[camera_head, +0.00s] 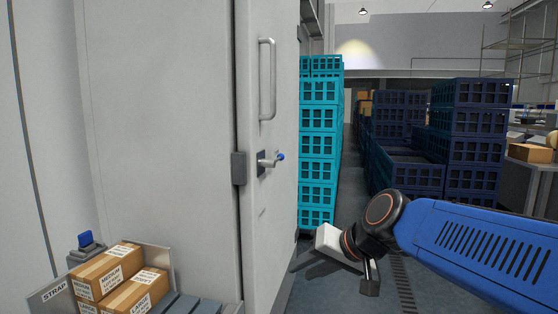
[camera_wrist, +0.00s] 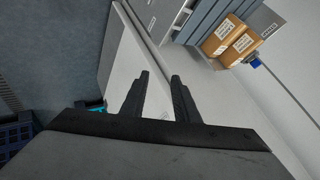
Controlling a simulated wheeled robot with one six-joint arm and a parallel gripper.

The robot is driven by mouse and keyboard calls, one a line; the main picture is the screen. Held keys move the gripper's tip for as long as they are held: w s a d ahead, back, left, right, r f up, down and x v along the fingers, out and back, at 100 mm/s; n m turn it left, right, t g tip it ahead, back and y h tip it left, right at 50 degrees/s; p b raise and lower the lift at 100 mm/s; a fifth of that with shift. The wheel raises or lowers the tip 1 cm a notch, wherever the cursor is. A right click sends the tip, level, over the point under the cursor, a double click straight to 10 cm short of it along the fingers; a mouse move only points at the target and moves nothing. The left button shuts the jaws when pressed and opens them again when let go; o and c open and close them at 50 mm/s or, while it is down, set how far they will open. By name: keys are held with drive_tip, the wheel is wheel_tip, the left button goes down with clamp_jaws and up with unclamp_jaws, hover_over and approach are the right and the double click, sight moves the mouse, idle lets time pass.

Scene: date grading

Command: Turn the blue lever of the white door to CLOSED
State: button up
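The white door (camera_head: 270,215) stands at the centre-left of the head view, with a vertical bar handle (camera_head: 267,80) on its upper part. No OPEN or CLOSED marking is legible. My gripper (camera_wrist: 159,79) is open and empty in the wrist view, its two dark fingers apart with a pale surface beyond them. In the head view my wrist is below and to the right of the lever, clear of it. The lever cannot be made out in the wrist view.
Labelled cartons (camera_head: 115,278) sit at the lower left near a small blue-topped device (camera_head: 86,241). Teal crates (camera_head: 318,145) are stacked just beyond the door. Dark blue crates (camera_head: 476,135) stand at the right. Open floor (camera_head: 343,292) lies beside the door.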

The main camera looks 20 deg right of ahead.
drive_tip(key=w+d+r+m+t+y, duration=0.15)
drive_tip(key=w+r+m+t, duration=0.3)
drive_tip(key=w+r, duration=0.9)
drive_tip(key=m+t+h, duration=0.2)
drive_tip(key=m+t, duration=0.1)
drive_tip(key=m, duration=0.3)
approach(280, 158)
drive_tip(key=x, duration=1.1)
drive_tip(key=shift+s, duration=0.1)
clamp_jaws()
